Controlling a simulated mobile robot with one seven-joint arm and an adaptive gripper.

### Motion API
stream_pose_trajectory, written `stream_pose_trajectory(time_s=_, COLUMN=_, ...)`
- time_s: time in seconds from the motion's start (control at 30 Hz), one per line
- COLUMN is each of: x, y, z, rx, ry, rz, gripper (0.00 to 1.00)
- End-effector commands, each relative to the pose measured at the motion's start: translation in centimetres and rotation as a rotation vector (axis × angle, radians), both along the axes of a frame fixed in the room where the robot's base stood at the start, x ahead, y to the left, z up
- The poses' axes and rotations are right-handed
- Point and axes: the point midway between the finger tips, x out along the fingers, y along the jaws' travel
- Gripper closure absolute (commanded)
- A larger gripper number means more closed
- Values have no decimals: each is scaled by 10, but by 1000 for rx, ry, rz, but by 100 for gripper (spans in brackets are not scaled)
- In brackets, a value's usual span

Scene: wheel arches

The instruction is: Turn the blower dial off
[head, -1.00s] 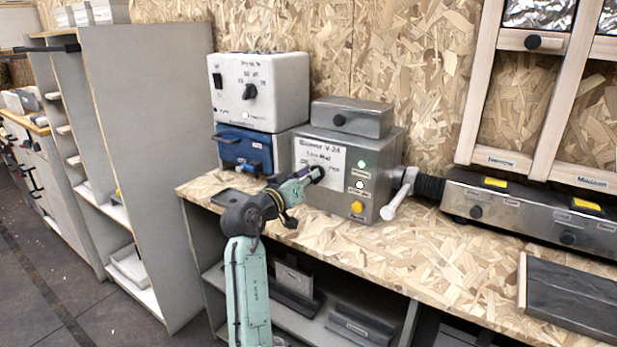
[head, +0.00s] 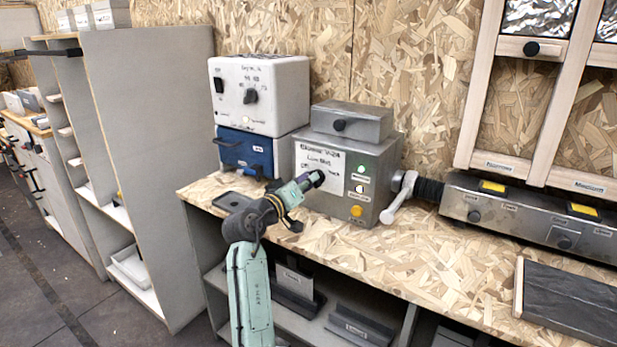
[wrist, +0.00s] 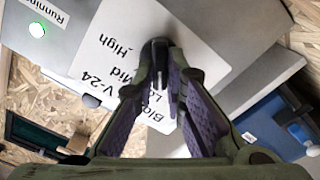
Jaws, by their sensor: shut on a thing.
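The blower box (head: 385,175) is a grey metal case on the bench, with a white label reading Blower V-24 and speed words. In the wrist view its front is tilted, and the label (wrist: 110,40) shows the words Mid and High. The small dark blower dial (wrist: 160,50) stands out from the label. My gripper (wrist: 163,78) is shut on the dial, one finger on each side. In the head view my gripper (head: 316,179) is at the box front and hides the dial. A green lamp (wrist: 37,30) marked Running is lit.
A white box with a dial (head: 260,95) sits on a blue drawer unit (head: 245,150) at the left. A white lever (head: 397,205) and dark hose (head: 430,190) lie right of the blower. A dark slab (head: 570,300) rests on the bench (head: 430,260), whose middle is clear.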

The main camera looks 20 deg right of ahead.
Motion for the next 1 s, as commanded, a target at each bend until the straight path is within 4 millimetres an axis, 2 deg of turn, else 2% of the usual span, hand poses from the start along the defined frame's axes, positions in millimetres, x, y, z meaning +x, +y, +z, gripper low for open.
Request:
stream_pose_trajectory(time_s=0.5, x=1, y=1, z=1, rx=-251, ry=322, rz=0, gripper=100)
stream_pose_trajectory(time_s=1.0, x=2, y=1, z=-2, rx=-338, ry=432, rz=1, gripper=100)
